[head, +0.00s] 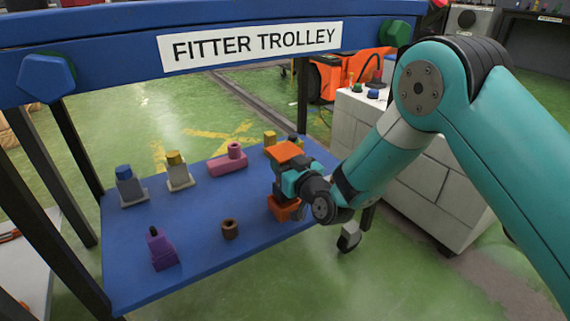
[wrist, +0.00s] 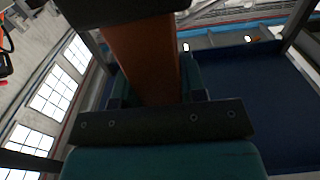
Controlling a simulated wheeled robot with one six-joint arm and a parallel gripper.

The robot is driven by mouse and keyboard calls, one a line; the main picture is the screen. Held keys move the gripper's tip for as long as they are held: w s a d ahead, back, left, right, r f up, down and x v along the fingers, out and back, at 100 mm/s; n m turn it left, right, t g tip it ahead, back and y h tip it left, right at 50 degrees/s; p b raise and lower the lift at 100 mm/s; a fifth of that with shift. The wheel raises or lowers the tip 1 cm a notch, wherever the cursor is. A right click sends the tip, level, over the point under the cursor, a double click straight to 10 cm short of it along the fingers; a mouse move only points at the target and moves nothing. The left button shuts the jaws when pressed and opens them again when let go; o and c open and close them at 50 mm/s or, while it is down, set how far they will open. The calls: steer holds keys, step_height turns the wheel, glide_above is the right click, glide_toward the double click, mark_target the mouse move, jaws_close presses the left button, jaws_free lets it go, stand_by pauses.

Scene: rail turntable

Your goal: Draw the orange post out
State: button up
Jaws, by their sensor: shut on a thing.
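My gripper (head: 288,182) is at the right front of the blue trolley shelf (head: 205,240), reaching in from the right. It is shut on the orange post, whose flat orange top (head: 285,152) shows just above the jaws in the head view. In the wrist view the orange post (wrist: 145,60) stands between my jaws. An orange block (head: 284,209) is on the shelf directly below the gripper. The jaws hide the stretch between top and block, so I cannot tell whether the post is in the block or clear of it.
A brown ring (head: 229,229) and a purple piece (head: 161,249) stand left of my gripper. Blue-topped (head: 126,186), yellow-topped (head: 178,171) and pink (head: 229,160) pieces stand further back. The trolley's upper blue beam (head: 120,45) crosses above. A pale block wall (head: 440,185) is at right.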

steer(key=shift+r+p, duration=0.85)
steer(key=shift+r, duration=0.5)
steer(key=shift+r+p, duration=1.9)
steer(key=shift+r, duration=0.6)
